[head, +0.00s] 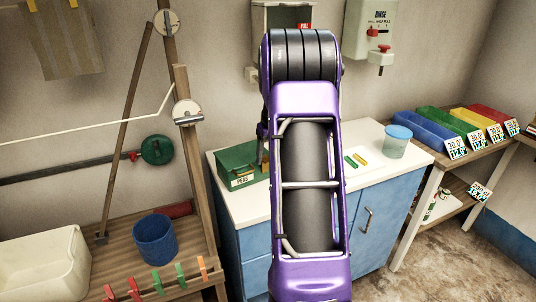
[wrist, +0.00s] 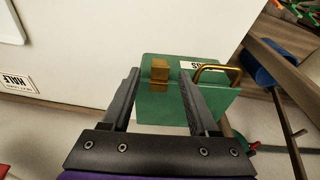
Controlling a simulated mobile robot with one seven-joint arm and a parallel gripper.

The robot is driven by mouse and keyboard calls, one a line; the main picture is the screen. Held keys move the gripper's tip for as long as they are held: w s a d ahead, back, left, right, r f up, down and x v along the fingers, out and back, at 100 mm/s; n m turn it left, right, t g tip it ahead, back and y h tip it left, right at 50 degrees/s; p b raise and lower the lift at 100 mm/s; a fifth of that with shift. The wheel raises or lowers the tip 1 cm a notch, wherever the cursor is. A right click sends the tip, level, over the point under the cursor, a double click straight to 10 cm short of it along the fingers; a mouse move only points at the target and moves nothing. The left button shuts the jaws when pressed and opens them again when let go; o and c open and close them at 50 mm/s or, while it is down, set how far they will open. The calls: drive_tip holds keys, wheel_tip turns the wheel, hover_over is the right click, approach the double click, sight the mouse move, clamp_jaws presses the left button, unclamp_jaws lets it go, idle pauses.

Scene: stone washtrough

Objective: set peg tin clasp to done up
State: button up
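The green peg tin (head: 238,168), with a white PEGS label, stands on the white counter in the head view, just left of my arm. In the wrist view the tin (wrist: 165,105) lies ahead of my gripper, with a brass loop handle (wrist: 228,70) at its right. Its brass clasp (wrist: 160,68) is a small block at the tin's edge; I cannot tell whether it is fastened. My gripper (wrist: 158,78) is open, with one finger on each side of the clasp in the picture and nothing visibly held.
The white counter (head: 345,200) also carries a lidded tub (head: 396,142) and small green and yellow pieces (head: 356,160) to the right. A blue bucket (head: 155,238) stands on the wooden bench at left. Coloured bins (head: 425,128) line the right shelf.

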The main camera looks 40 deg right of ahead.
drive_tip(key=shift+r, duration=0.1)
drive_tip(key=p+v, duration=0.1)
drive_tip(key=v, duration=1.6)
drive_tip(key=shift+p, duration=0.3)
drive_tip(key=shift+r, duration=0.1)
